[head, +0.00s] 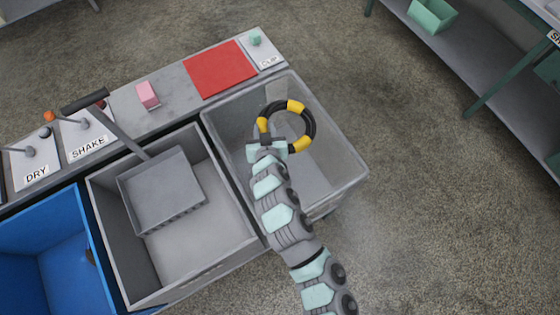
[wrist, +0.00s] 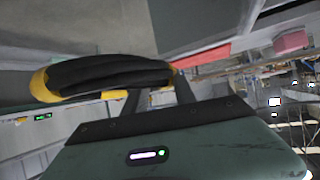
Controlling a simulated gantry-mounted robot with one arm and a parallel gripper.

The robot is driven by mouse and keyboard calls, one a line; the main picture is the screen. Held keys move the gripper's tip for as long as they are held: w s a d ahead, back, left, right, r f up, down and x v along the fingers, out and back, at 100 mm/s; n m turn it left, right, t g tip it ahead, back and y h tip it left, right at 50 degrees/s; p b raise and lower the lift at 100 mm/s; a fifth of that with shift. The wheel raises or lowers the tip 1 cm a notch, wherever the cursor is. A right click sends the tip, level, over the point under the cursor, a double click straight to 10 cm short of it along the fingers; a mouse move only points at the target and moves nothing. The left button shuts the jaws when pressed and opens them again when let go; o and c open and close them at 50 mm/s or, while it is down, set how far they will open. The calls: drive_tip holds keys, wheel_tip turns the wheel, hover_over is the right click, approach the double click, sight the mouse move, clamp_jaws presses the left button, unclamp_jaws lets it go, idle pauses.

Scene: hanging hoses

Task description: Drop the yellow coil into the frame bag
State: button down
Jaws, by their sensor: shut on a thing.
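The yellow coil (head: 295,106) is a ring with yellow and black bands. My gripper (head: 267,139) is shut on its near left side and holds it over the frame bag (head: 345,185), a translucent grey open-topped container. In the head view the coil lies within the bag's outline; its height above the rim is hard to tell. In the wrist view the coil (wrist: 105,72) sits across the fingers of my gripper (wrist: 158,95), seen nearly edge-on. My arm hides the bag's near left part.
A grey bin (head: 200,250) with a handled basket (head: 165,190) stands left of the bag, and a blue bin (head: 45,260) further left. Behind are a red mat (head: 220,69), a pink block (head: 148,94) and labelled panels. Open floor lies to the right.

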drive_tip(key=shift+s+a+f, duration=0.25)
drive_tip(key=shift+s+f, duration=0.15)
drive_tip(key=shift+f, duration=0.1)
wheel_tip(320, 180, down, 6)
drive_tip(key=b, duration=0.5)
drive_tip(key=shift+d+r, duration=0.1)
drive_tip(key=shift+r, duration=0.05)
drive_tip(key=c, duration=0.9)
unclamp_jaws()
drive_tip(key=p+v, duration=0.2)
drive_tip(key=v, duration=0.8)
drive_tip(key=shift+s+d+r, duration=0.1)
drive_tip(key=shift+s+r, duration=0.1)
drive_tip(key=shift+s, duration=0.15)
